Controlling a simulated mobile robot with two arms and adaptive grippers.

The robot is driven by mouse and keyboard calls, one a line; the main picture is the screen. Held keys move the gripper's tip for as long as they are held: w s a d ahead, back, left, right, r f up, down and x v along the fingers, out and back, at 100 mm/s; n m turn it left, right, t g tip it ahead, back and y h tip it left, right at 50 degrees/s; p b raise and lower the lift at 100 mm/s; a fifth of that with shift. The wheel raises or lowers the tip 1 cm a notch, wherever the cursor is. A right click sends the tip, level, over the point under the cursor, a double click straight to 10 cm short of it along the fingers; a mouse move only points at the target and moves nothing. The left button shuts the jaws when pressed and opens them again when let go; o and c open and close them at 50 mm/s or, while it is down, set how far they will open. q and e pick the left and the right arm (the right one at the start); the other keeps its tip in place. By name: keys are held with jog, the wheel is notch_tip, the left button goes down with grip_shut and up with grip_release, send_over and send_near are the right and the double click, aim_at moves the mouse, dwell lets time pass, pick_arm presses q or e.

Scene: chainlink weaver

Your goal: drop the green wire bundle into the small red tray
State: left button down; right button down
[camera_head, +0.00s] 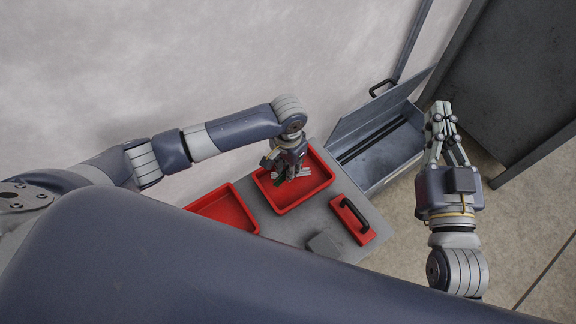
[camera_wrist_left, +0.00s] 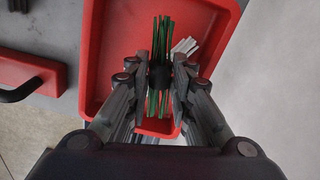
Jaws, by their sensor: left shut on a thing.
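The green wire bundle (camera_wrist_left: 164,32), with a black band around its middle, is held between the fingers of my left gripper (camera_wrist_left: 159,76). In the head view my left gripper (camera_head: 277,172) points down over the red tray (camera_head: 324,184) on the right. The bundle shows there only as a small dark green bit, partly hidden by the fingers. In the left wrist view the bundle lies over the tray floor (camera_wrist_left: 112,45); its height above it is hard to tell. My right gripper (camera_head: 439,112) is away to the right, over the floor; its finger gap is unclear.
A second red tray (camera_head: 232,214) sits at the left, partly hidden by my body. White pieces (camera_wrist_left: 187,46) lie in the right tray. A red block with a black handle (camera_head: 354,222) and a grey block (camera_head: 322,243) are on the grey tabletop. An open metal toolbox (camera_head: 385,158) stands behind.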

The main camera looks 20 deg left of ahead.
pick_arm(q)
jog(key=c, duration=1.3)
grip_release()
jog(key=shift+r, duration=3.75)
jog(key=shift+s+f, duration=0.1)
